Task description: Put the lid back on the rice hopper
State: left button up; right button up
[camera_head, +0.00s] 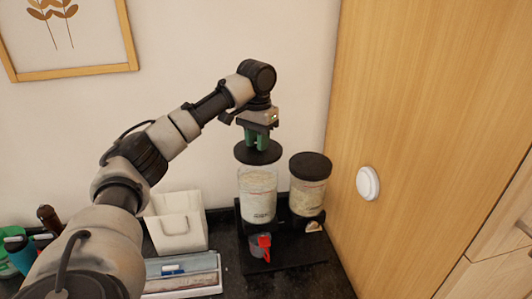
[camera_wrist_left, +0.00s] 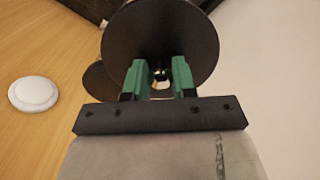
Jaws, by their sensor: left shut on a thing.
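My left gripper (camera_head: 257,145), with green fingers, points down and is shut on the small knob of a round dark lid (camera_head: 245,155). The left wrist view also shows the fingers (camera_wrist_left: 161,76) on either side of the knob and the lid's flat dark top (camera_wrist_left: 135,40). The lid is at the mouth of the left clear rice hopper (camera_head: 258,195), roughly level and centred over it. I cannot tell whether it touches the rim. The hopper holds pale rice. My right gripper is not in view.
A second hopper (camera_head: 308,190) with a dark lid stands close on the right. A red-handled cup (camera_head: 260,246) sits in front on the black stand. A white bin (camera_head: 178,228) and a tray (camera_head: 182,280) are left. A wooden panel with a white round fixture (camera_head: 368,183) bounds the right.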

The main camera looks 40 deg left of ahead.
pick_arm(q)
jog(key=shift+w+a, duration=0.25)
jog(key=shift+a, duration=0.05)
jog(key=shift+s, duration=0.15)
jog(key=shift+s+d+f, duration=0.7)
jog(key=shift+f, duration=0.25)
jog(key=f, duration=0.3)
jog(key=shift+w+a, duration=0.3)
jog(key=shift+w, duration=0.05)
jog(key=shift+f, duration=0.25)
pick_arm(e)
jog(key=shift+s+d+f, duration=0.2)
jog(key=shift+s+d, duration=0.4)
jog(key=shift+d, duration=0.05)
pick_arm(q)
jog(key=shift+s+d, duration=0.1)
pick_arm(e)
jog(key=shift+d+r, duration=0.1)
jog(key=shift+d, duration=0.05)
pick_arm(q)
jog(key=shift+f, duration=0.15)
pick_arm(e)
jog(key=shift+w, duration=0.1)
